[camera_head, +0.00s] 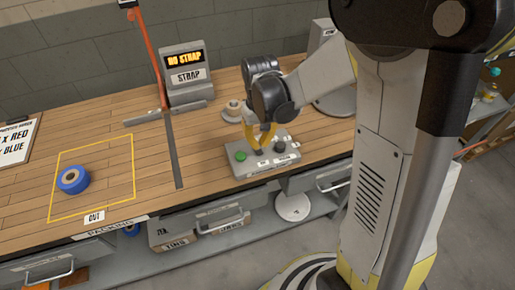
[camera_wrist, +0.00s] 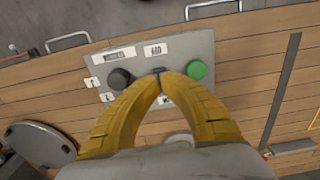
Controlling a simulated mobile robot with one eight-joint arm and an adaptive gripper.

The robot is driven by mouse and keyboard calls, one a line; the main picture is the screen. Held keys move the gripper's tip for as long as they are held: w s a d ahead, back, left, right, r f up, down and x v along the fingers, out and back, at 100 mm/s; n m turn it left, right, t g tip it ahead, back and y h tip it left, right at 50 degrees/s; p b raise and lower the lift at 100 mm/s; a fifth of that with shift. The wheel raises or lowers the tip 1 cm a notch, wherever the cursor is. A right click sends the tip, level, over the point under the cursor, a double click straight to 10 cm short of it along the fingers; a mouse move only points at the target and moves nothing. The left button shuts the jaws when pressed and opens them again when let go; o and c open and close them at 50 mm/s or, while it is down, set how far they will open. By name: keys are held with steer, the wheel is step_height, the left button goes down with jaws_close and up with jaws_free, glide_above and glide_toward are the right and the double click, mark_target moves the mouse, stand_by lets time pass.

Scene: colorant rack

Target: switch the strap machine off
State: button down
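The strap machine (camera_head: 185,76) stands at the back of the bench, with a lit display reading "NO STRAP" and a "STRAP" label. A grey control box (camera_head: 245,170) sits near the front edge of the bench. It has a green button (camera_head: 241,156) and a black knob (camera_head: 280,146); in the wrist view the green button (camera_wrist: 197,70) is right and the black knob (camera_wrist: 119,79) left. My gripper (camera_head: 261,148) points down at the box between them, its yellow fingertips together (camera_wrist: 160,76). A small dark part shows at the tips; I cannot tell whether they grip it.
A blue tape roll (camera_head: 73,180) lies inside a yellow outlined square at the left. A pale roll (camera_head: 234,108) stands behind my gripper. A dark strip (camera_head: 173,150) crosses the bench left of the box. Drawer handles (camera_head: 221,224) project along the front.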

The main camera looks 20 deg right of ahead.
mark_target(259, 152)
steer(key=shift+f+b, duration=1.55)
steer(key=shift+f, duration=0.3)
stand_by(0.6)
steer(key=shift+r, duration=0.1)
steer(key=shift+r+p, duration=2.6)
steer(key=shift+r, duration=0.85)
steer(key=shift+s+r, duration=0.1)
steer(key=shift+r, duration=0.2)
steer(key=s+r+t+b, duration=0.2)
steer(key=s+r+t, duration=0.5)
steer(key=s+r, duration=0.4)
steer(key=shift+s, duration=0.8)
